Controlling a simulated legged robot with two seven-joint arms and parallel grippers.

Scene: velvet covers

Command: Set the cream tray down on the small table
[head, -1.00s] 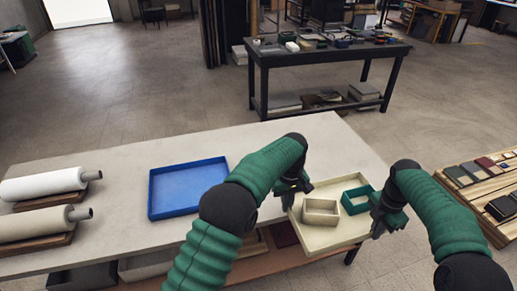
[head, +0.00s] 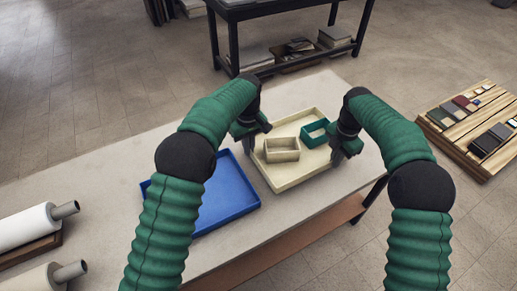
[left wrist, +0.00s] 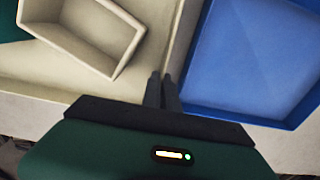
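The cream tray (head: 283,180) is between my two grippers over the pale-topped table (head: 110,185). A beige open box (head: 282,157) and a green open box (head: 308,142) sit in it. My left gripper (head: 252,133) is at its left wall; in the left wrist view the fingers (left wrist: 163,85) are close together on that wall of the cream tray (left wrist: 188,35). My right gripper (head: 343,155) is at its right side, its fingertips too small and dark to read. Whether the tray rests on the table or hovers just above it I cannot tell.
A blue tray (head: 225,200) lies close against the cream tray's left side. Rolls (head: 30,228) lie at the table's left end. A dark workbench (head: 290,8) stands behind, and a low wooden stand (head: 465,125) with swatches stands at right. Bare tabletop shows behind the trays.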

